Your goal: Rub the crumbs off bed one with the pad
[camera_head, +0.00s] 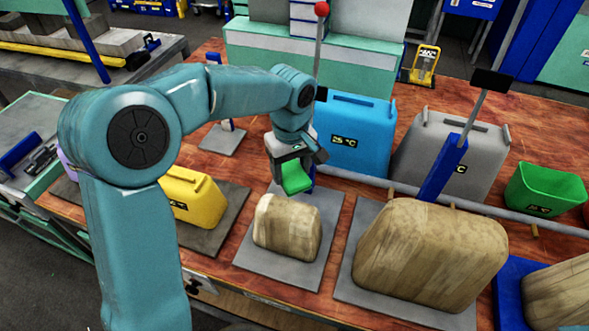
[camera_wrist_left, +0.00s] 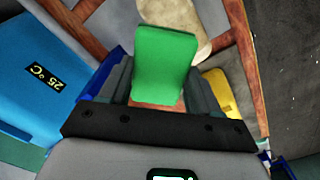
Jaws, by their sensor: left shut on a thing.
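My left gripper (camera_head: 292,160) is shut on a green pad (camera_head: 297,181). The pad also shows between the fingers in the left wrist view (camera_wrist_left: 165,65). It hangs over the back of a grey plate (camera_head: 325,205), just behind and above a small tan block (camera_head: 286,227) on that plate. A larger tan block (camera_head: 428,255) sits on another grey plate (camera_head: 352,290) to the right. I cannot tell which plate is bed one, and I cannot make out any crumbs. My right gripper is not in view.
A blue container (camera_head: 352,135) marked 25 °C stands close behind the pad. A grey container (camera_head: 450,155) and a green tub (camera_head: 545,190) are further right. A yellow container (camera_head: 190,197) is left. A blue lever (camera_head: 443,168) rises behind the larger block.

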